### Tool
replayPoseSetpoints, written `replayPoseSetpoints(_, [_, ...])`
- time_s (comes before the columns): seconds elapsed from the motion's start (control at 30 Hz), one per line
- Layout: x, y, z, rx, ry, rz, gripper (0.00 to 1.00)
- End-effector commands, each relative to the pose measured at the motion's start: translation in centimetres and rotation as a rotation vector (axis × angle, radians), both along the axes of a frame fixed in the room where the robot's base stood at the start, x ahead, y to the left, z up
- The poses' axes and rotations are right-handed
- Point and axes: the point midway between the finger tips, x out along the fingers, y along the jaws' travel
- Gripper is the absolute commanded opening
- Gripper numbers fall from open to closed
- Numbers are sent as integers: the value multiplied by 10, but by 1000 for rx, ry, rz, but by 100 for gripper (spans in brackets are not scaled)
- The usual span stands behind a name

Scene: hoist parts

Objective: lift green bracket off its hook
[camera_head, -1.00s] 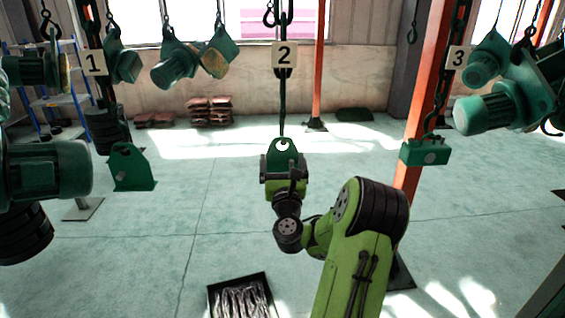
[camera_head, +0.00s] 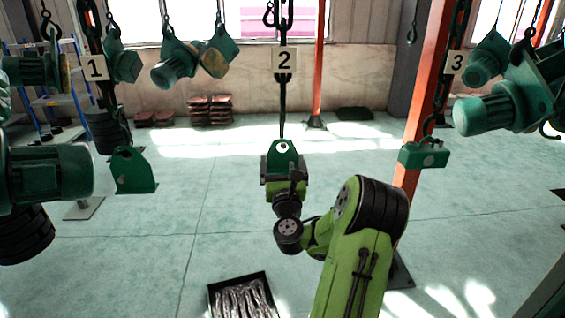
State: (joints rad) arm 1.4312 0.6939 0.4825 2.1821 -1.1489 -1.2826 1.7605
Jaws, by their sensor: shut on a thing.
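A green bracket (camera_head: 282,160) with a round hole in its upright plate is below the number 2 sign, at the lower end of the dark hanging hook (camera_head: 282,112). My gripper (camera_head: 284,181) is shut on the bracket from the near side and hides much of its lower part. The hook's end meets the top of the plate near the hole. I cannot tell whether it still passes through the hole. Another green bracket (camera_head: 131,171) hangs below the number 1 sign, and a green block (camera_head: 424,154) hangs below the number 3 sign.
Green motors hang at the left (camera_head: 48,170) and right (camera_head: 503,107). An orange post (camera_head: 424,95) stands right of my arm. A black tray (camera_head: 212,300) with metallic pieces lies on the floor in front. The floor around the held bracket is open.

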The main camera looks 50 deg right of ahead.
Motion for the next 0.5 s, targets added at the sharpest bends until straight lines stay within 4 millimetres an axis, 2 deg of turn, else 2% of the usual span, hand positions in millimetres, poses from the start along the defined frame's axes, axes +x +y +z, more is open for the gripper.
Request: replayPoseSetpoints(0.5, [-2, 2, 9, 34, 28, 1, 37])
